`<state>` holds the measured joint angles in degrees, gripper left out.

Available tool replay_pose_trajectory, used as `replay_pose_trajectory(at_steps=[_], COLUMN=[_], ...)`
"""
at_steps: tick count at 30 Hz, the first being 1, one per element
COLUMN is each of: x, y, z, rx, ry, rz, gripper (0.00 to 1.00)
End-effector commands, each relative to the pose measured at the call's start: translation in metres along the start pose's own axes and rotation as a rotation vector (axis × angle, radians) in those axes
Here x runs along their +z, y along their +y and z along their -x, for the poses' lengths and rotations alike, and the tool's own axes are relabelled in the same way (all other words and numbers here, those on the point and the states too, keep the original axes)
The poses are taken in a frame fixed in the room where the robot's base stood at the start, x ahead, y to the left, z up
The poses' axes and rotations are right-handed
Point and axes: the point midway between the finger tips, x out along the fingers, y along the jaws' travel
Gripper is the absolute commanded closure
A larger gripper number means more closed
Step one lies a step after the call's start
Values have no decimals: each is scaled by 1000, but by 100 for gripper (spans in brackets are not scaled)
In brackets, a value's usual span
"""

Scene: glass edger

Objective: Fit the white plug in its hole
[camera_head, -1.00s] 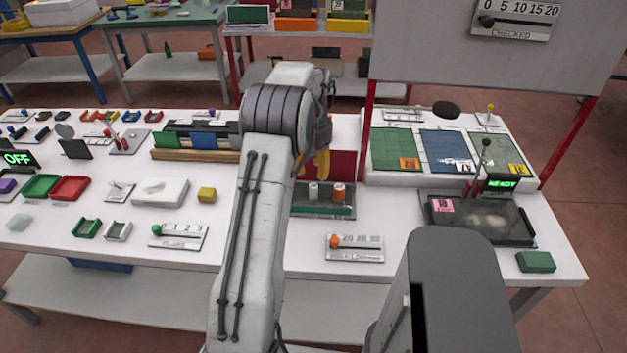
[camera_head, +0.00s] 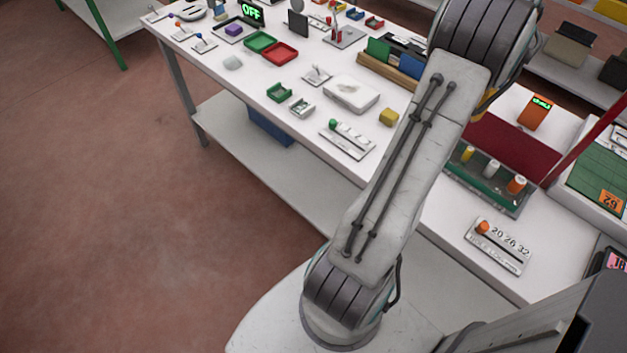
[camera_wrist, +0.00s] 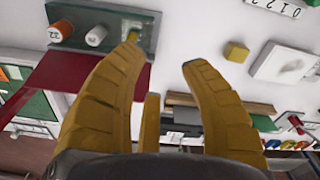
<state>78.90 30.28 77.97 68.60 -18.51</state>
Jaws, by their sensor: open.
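The white plug (camera_head: 491,168) stands upright in a dark green tray (camera_head: 462,174) on the white table, between a yellow plug (camera_head: 467,153) and an orange plug (camera_head: 516,185). In the wrist view the white plug (camera_wrist: 97,36) shows at upper left, beside the orange plug (camera_wrist: 60,31). My gripper (camera_wrist: 165,55) is open and empty. One yellow finger reaches up beside the tray, near the yellow plug; the white plug is outside the fingers, to their left. I cannot make out the white plug's hole. My gripper is hidden behind my arm in the head view.
A yellow cube (camera_head: 389,117) and a white block (camera_head: 351,94) lie to the left. A slider plate (camera_head: 498,246) lies near the front edge. Floor to the left is clear.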

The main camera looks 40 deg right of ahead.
Motion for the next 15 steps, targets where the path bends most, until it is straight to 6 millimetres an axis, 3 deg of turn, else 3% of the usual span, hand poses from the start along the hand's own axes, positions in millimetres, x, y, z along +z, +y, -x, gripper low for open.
replay_pose_trajectory(at_steps=[1, 6, 8, 12, 15], x=[3, 41, 63, 126, 177], y=[-43, -159, -194, -259, -289], z=[17, 55, 65, 82, 89], rx=[1, -9, -18, -46, -74], ry=[23, 86, 107, 160, 195], rz=[70, 267, 337, 498, 612], gripper=[60, 60, 60, 60, 60])
